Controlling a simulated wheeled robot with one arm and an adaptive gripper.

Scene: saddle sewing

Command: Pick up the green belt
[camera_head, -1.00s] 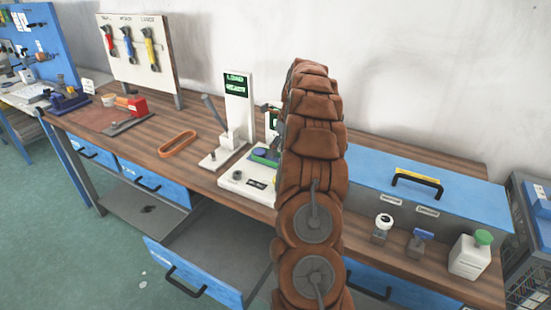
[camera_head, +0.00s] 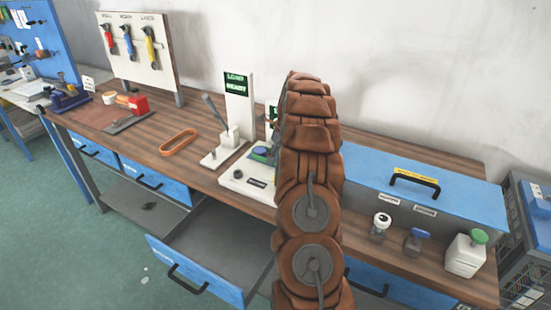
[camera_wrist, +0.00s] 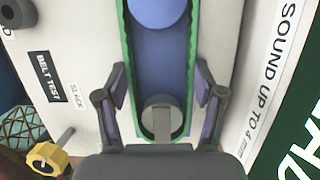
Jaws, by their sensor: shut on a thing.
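The green belt (camera_wrist: 191,45) shows in the wrist view as a long loop with its edge up. It runs around a blue round pulley (camera_wrist: 158,8) at the top and a grey round pulley (camera_wrist: 162,115) at the bottom. It sits on a white belt test stand (camera_wrist: 77,45). My gripper (camera_wrist: 162,85) has one finger on each outer side of the belt, close to the grey pulley, and is shut on it. In the head view my brown-sleeved arm hides the gripper and most of the belt. The stand's white base (camera_head: 238,187) shows there.
A white press with a green "LOAD READY" screen (camera_head: 236,82) stands left of the stand. An orange belt (camera_head: 179,142) lies on the bench further left. A blue-lidded grey box (camera_head: 440,185) is on the right. An open drawer (camera_head: 210,245) juts out below.

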